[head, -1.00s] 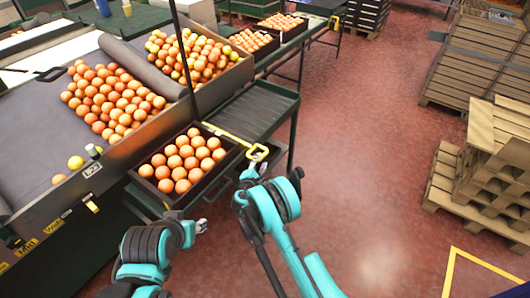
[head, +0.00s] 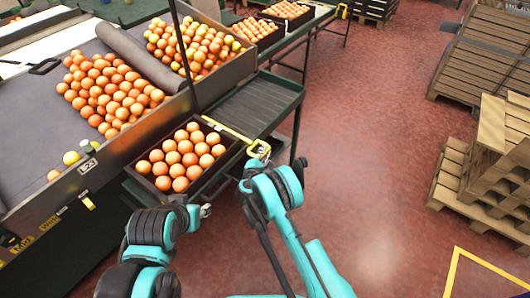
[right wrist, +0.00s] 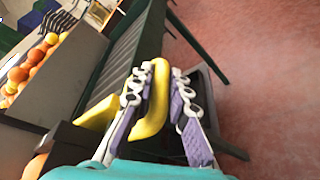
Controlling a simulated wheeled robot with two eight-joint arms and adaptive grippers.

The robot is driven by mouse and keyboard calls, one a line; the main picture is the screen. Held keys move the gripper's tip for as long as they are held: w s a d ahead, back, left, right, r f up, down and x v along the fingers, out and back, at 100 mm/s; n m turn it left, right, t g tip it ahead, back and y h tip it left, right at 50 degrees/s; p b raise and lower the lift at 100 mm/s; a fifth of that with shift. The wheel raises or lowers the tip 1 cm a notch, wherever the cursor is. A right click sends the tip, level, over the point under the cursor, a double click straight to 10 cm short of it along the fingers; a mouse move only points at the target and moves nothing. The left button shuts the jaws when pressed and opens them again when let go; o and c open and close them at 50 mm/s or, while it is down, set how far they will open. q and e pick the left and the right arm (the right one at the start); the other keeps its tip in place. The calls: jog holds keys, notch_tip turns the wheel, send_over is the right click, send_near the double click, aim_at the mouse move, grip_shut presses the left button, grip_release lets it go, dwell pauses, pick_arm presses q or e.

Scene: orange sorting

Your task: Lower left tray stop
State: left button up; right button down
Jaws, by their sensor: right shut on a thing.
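The yellow tray stop (head: 228,130) is a bar at the right edge of the crate of oranges, with a looped handle at its right end. My right gripper (head: 258,160) is at that handle. In the right wrist view the right gripper's pale purple-and-white fingers (right wrist: 158,100) stand on both sides of the yellow handle (right wrist: 156,112) and are shut on it. My left gripper (head: 206,211) is low in front of the crate, apart from the stop; its fingers are too small to tell open from shut.
A dark crate full of oranges (head: 232,153) sits left of the stop. An empty roller conveyor (head: 255,105) lies beyond it. Sloped bins of oranges (head: 110,88) stand at the left. Wooden pallets (head: 490,150) stand at the right. The red floor between is clear.

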notch_tip(320, 180, down, 5)
jog(key=shift+d+r, duration=0.1)
jog(key=shift+r, duration=0.05)
jog(key=c, duration=1.7)
grip_release()
jog(key=shift+o, duration=1.1)
